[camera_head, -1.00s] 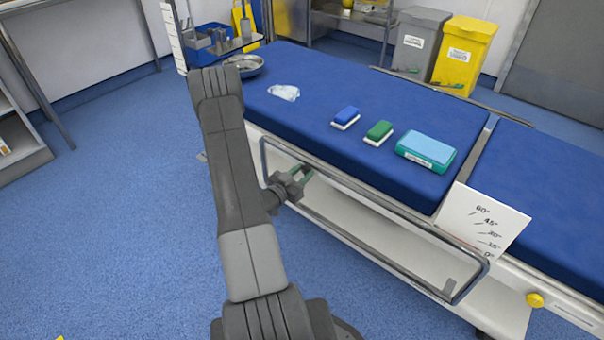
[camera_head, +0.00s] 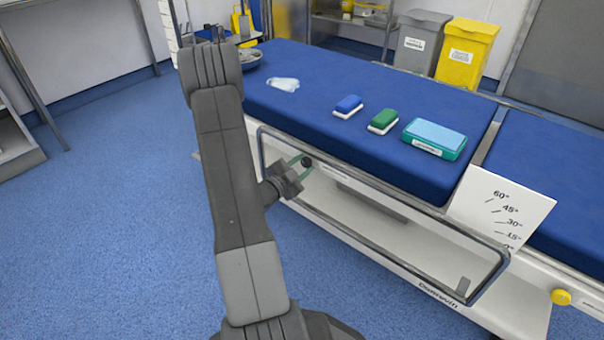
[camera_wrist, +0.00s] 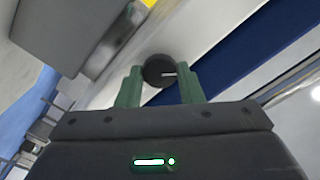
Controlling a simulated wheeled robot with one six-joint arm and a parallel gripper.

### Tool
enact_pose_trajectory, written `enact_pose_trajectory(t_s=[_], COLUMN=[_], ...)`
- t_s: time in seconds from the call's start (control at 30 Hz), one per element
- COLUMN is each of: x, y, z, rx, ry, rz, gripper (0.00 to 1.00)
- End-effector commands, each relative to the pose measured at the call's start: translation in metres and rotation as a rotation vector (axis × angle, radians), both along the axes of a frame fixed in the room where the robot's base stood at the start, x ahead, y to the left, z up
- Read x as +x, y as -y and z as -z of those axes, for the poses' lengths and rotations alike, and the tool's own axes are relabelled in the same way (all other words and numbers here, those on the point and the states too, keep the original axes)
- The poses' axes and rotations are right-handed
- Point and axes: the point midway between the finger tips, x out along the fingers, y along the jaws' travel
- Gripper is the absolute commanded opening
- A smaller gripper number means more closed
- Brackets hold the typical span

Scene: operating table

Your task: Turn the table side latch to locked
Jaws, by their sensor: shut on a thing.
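The table side latch is a round black knob (camera_head: 307,161) on the white side of the operating table, below the blue mattress. In the wrist view the knob (camera_wrist: 157,69) shows a short white line on its face, pointing right in the picture. My gripper (camera_head: 300,169) reaches the knob through the side rail frame. Its green fingers stand on either side of the knob in the wrist view (camera_wrist: 161,82), and it is shut on the knob. The printed lock markings, if any, are too small to read.
A metal side rail (camera_head: 385,198) frames the space around my gripper. A white angle card (camera_head: 500,216) and a yellow knob (camera_head: 561,297) are to the right.

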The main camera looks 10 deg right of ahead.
Motion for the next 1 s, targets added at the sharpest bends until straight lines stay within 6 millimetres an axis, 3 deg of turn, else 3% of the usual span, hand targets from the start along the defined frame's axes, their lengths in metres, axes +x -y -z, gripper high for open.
enact_pose_trajectory(t_s=[0.6,1.0], x=[-0.0011,-0.0012], y=[0.0003,0.0004], z=[0.0017,0.0023], rx=[0.352,0.498], ry=[0.446,0.634], rz=[0.000,0.001], gripper=[0.11,0.11])
